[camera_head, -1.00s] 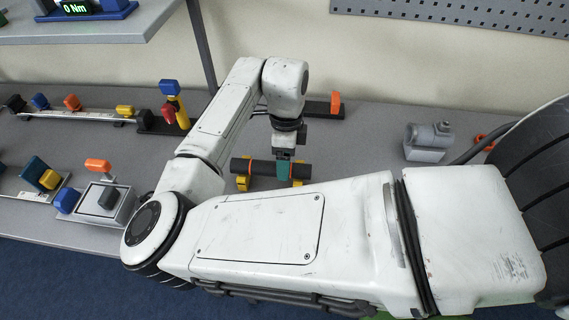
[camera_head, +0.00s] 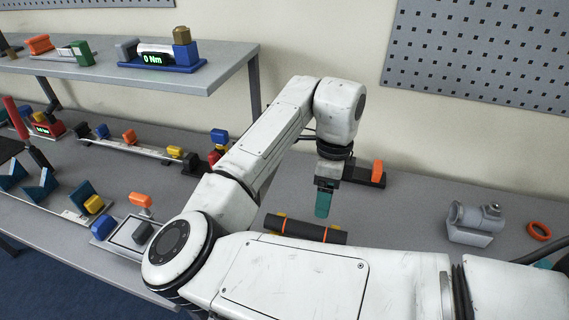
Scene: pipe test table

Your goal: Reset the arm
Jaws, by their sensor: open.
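My white arm reaches across the grey table (camera_head: 420,205), with the elbow at the front and the wrist bent down. My gripper (camera_head: 323,208) has teal fingers pointing down. It is open and empty, a little above and behind the dark pipe (camera_head: 312,232), with a visible gap. The pipe has orange bands and lies level on yellow supports (camera_head: 281,217). My forearm hides part of the table in front of the pipe.
A grey pipe fitting (camera_head: 475,222) and an orange ring (camera_head: 539,231) are at the right. A dark stand with an orange block (camera_head: 377,172) is behind my gripper. Rails with coloured clamps (camera_head: 130,145) are at the left. A shelf (camera_head: 150,75) carries a 0 Nm display (camera_head: 157,55).

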